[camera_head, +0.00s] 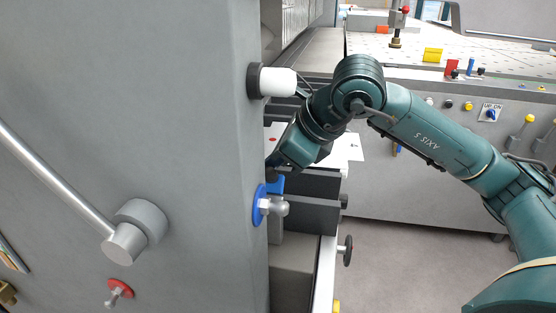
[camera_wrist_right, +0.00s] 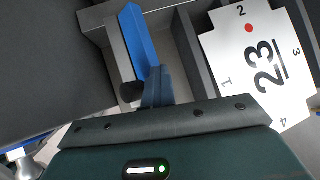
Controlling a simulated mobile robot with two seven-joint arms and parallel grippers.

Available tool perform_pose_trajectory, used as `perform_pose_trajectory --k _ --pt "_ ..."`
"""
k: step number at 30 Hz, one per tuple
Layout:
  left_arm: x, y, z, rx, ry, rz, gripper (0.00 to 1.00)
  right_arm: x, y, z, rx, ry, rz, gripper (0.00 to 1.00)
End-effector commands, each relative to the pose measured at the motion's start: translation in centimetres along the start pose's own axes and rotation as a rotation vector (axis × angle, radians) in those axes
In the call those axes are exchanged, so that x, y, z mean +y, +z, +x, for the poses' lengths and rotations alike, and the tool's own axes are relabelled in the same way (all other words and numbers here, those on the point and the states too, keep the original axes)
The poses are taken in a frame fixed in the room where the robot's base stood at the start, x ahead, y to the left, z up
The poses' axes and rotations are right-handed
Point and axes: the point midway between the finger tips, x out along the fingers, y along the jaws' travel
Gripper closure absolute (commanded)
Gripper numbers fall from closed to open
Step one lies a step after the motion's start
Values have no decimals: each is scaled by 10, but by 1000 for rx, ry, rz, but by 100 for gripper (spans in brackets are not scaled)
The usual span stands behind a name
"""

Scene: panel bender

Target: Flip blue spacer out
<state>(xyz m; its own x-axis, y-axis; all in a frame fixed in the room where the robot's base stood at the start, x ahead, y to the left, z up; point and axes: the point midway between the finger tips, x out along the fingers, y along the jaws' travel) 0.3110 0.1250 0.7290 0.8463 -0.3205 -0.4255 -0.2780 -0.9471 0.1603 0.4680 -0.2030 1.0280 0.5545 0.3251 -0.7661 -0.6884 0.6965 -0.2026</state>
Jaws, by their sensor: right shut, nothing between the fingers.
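The blue spacer (camera_wrist_right: 138,42) is a narrow blue bar in the right wrist view, lying along the left side of a grey slot just beyond my fingertips. In the head view a small blue part (camera_head: 276,184), probably the spacer, shows at the edge of the grey machine body. My right gripper (camera_wrist_right: 158,76) is shut and empty, its fingers close to the spacer's near end; I cannot tell whether they touch it. In the head view its tips (camera_head: 273,172) are partly hidden beside the machine body. My left gripper is not in view.
A blue round-based knob (camera_head: 260,205) sticks out just below my gripper. A large grey machine body (camera_head: 200,60) with a lever handle (camera_head: 70,185) fills the left. Open floor (camera_head: 430,265) shows at lower right.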

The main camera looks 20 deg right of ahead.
Motion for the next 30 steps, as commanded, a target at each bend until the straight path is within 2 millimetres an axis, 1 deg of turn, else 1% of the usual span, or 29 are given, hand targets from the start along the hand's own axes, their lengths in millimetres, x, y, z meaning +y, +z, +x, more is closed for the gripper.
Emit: perform_pose_trajectory --k 1,5,11,20,25,30 --pt "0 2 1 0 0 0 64 65 -16 6 68 271 2 100" --pt "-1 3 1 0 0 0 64 69 -16 5 67 270 1 100" --pt "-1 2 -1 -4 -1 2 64 67 -14 2 69 268 8 100" --pt "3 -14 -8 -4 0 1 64 52 0 -15 71 259 21 100" --pt "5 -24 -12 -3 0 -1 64 42 12 -30 61 246 21 100" --pt "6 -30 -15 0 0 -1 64 40 19 -37 57 248 16 100"
